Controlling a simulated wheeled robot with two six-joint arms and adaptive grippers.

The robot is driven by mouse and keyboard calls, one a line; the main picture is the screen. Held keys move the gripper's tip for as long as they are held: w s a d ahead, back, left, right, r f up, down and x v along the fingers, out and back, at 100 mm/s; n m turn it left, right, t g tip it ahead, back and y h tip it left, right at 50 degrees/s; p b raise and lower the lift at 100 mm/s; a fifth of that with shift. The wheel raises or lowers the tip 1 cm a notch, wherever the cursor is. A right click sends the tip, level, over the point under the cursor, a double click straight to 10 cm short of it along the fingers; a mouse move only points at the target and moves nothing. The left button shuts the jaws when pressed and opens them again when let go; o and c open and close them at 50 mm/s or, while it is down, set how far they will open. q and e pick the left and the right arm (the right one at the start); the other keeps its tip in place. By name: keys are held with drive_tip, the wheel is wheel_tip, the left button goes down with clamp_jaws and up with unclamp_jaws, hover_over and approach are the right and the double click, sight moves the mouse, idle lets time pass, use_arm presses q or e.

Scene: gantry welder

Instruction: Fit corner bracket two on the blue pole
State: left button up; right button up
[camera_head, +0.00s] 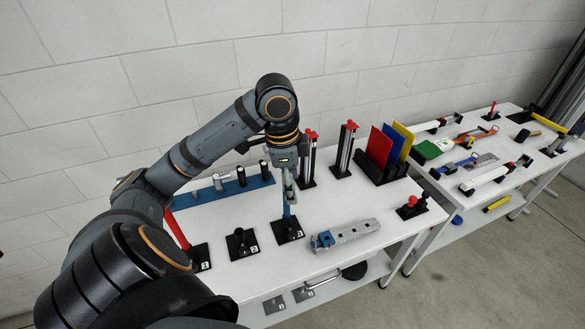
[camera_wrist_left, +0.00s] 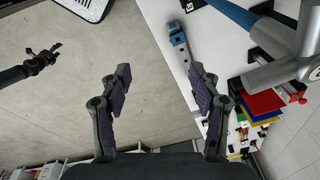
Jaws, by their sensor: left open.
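The blue pole (camera_head: 287,216) stands upright in the black base marked 3. A grey bracket-like metal part (camera_wrist_left: 285,68) sits at the blue pole's upper end in the left wrist view, where the pole (camera_wrist_left: 230,12) also shows. I cannot tell how far it is seated. My left gripper (camera_head: 289,182) points down beside the pole top. In the left wrist view its fingers (camera_wrist_left: 162,85) are spread and empty, with the grey part outside them to the right. A black gripper, apparently my right one (camera_wrist_left: 45,60), shows at the left there; its jaw state is unclear.
A red pole (camera_head: 178,229) stands in base 1, and a short black post (camera_head: 239,240) in base 2. A blue rack (camera_head: 212,193) holds grey and black cylinders behind. A grey blue-ended bar (camera_head: 350,232) lies to the right. Coloured panels (camera_head: 380,145) stand farther back.

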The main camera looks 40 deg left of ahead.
use_arm(q)
drive_tip(key=s+d+f+n+b, duration=0.1)
drive_tip(key=f+n+b, duration=0.2)
drive_tip(key=f+n, duration=0.3)
drive_tip(key=s+d+f+n+y+b, duration=0.1)
drive_tip(key=s+f+n+b, duration=0.1)
drive_tip(key=f+n, duration=0.5)
drive_tip(key=s+d+f+n+b, duration=0.1)
drive_tip(key=f+n+b, duration=0.3)
drive_tip(key=f, duration=1.1)
drive_tip(key=d+n, duration=0.1)
drive_tip(key=n, duration=0.2)
drive_tip(key=shift+s+f+y, duration=0.2)
drive_tip(key=shift+s+y, duration=0.05)
drive_tip(key=shift+y, duration=0.15)
drive_tip(key=shift+d, duration=0.1)
